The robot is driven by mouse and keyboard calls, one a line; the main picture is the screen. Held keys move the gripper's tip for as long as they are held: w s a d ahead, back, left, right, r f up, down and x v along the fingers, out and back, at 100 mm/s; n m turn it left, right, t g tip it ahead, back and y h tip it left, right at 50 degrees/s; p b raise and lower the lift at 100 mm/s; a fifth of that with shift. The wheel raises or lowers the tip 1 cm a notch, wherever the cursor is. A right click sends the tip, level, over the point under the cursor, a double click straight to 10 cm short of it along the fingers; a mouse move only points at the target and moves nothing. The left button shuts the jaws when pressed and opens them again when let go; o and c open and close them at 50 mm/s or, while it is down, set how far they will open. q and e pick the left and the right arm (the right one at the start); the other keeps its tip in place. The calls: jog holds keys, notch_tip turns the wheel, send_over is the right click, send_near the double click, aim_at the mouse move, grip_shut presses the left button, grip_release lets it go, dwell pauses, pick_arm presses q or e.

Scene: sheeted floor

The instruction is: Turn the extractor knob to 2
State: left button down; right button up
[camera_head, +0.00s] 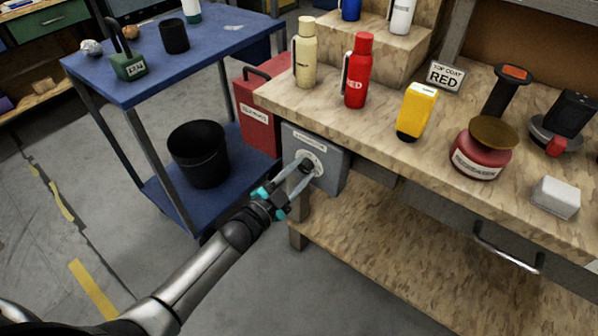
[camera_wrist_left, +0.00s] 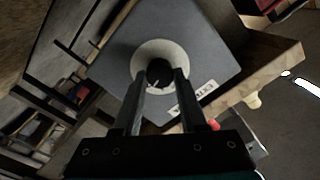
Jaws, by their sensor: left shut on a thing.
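The extractor box (camera_head: 329,166) is a grey box fixed under the front edge of the wooden workbench. Its black knob (camera_head: 306,166) sits on a pale round dial (camera_head: 318,161). My left gripper (camera_head: 303,167) reaches in from the left, and its fingers are shut on the knob. In the left wrist view the knob (camera_wrist_left: 158,73) is between the two fingertips (camera_wrist_left: 160,76), in front of the dial (camera_wrist_left: 148,53). The grey box face (camera_wrist_left: 110,60) and its label (camera_wrist_left: 200,98) also show there. The dial's numbers are too small to read. My right gripper is not in view.
A wooden workbench (camera_head: 385,130) holds a cream bottle (camera_head: 305,58), a red bottle (camera_head: 358,75), a yellow container (camera_head: 416,110) and a red jar (camera_head: 478,155). A red box (camera_head: 259,112) stands left of the extractor box. A blue cart (camera_head: 215,45) with a black bin (camera_head: 198,155) is further left.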

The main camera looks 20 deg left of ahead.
pick_arm(q)
jog(key=shift+m, duration=0.3)
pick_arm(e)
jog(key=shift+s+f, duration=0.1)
pick_arm(q)
jog(key=c, duration=0.8)
grip_release()
jog(key=o, duration=0.4)
jog(key=shift+c, duration=0.2)
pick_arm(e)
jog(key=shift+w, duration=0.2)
pick_arm(q)
jog(key=shift+s+a, duration=0.1)
jog(key=shift+s, duration=0.2)
jog(key=p+v, duration=0.4)
jog(key=v, duration=1)
jog(key=shift+s, duration=0.3)
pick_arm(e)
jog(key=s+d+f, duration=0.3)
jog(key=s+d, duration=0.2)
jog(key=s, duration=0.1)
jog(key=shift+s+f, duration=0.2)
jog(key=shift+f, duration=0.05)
pick_arm(q)
jog(key=shift+a, duration=0.1)
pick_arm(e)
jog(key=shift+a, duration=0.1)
